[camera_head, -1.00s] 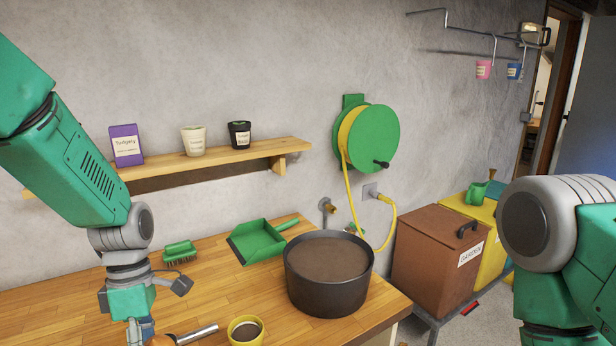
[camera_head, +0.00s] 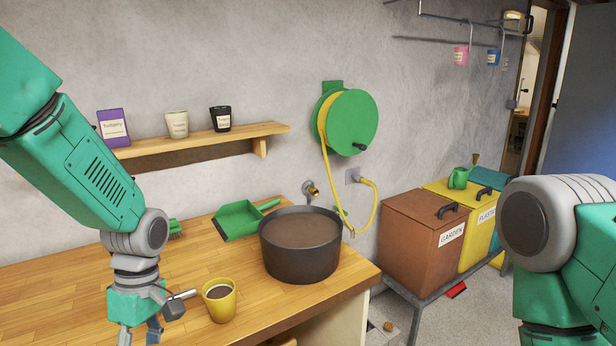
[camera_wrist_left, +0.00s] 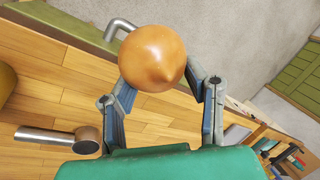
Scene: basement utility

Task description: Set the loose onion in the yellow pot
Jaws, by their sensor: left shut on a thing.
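My left gripper (camera_head: 140,334) points down over the left part of the wooden worktop, at the bottom of the head view. In the left wrist view it is shut on a round orange-brown onion (camera_wrist_left: 153,58), held between the two fingers. The onion does not show in the head view now. The yellow pot (camera_head: 219,308) stands upright on the worktop, right of the gripper, with dark soil-like filling inside its rim. A yellow edge (camera_wrist_left: 6,80), probably the same pot, shows at the left of the left wrist view. My right gripper is outside the picture.
A large dark tub (camera_head: 300,258) of brown soil stands behind and right of the pot. A green dustpan (camera_head: 240,220) lies behind. A metal tool handle (camera_head: 182,295) lies between gripper and pot. Brown and yellow bins (camera_head: 425,240) stand right of the worktop. The worktop (camera_head: 60,290) is bare at left.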

